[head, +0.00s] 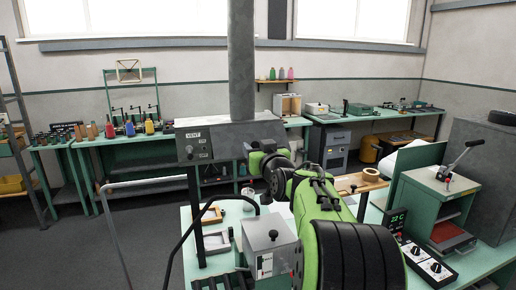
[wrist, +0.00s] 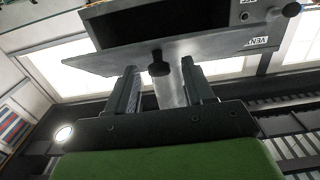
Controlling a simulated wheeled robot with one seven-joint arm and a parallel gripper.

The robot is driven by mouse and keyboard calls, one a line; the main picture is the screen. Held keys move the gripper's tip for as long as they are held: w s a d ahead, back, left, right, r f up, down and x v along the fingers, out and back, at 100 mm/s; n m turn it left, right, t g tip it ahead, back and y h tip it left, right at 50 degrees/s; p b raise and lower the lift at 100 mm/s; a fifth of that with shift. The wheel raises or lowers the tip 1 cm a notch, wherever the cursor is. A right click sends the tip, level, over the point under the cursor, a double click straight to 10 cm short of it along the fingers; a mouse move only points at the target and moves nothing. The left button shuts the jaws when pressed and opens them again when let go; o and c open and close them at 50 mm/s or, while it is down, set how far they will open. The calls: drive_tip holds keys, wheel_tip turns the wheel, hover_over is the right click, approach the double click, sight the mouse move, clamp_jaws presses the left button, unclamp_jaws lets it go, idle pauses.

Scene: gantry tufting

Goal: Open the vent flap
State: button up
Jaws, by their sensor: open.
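The grey vent box (head: 215,141), labelled VENT, hangs below a thick grey duct (head: 241,60). In the wrist view the vent box appears upside down, with its VENT label (wrist: 262,40) at the right and a dark opening (wrist: 165,25). A wide grey plate, seemingly the vent flap (wrist: 95,62), lies along this opening. A dark knob (wrist: 158,66) on it sits between the fingertips of my gripper (wrist: 159,76). The fingers stand apart on either side of the knob; contact is unclear. In the head view my gripper (head: 252,150) is at the box's right end, partly hidden by my arm.
A bench with coloured cones (head: 130,128) is farther back.

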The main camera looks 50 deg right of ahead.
clamp_jaws()
drive_tip(key=shift+r, duration=0.4)
idle(0.8)
wheel_tip(320, 180, up, 6)
drive_tip(key=shift+s+a, duration=0.2)
drive_tip(key=shift+s, duration=0.1)
idle(0.5)
drive_tip(key=shift+r, duration=0.15)
drive_tip(key=shift+c, duration=2.1)
unclamp_jaws()
drive_tip(key=o, duration=0.4)
drive_tip(key=shift+d+f, duration=0.1)
drive_tip(key=shift+f, duration=0.15)
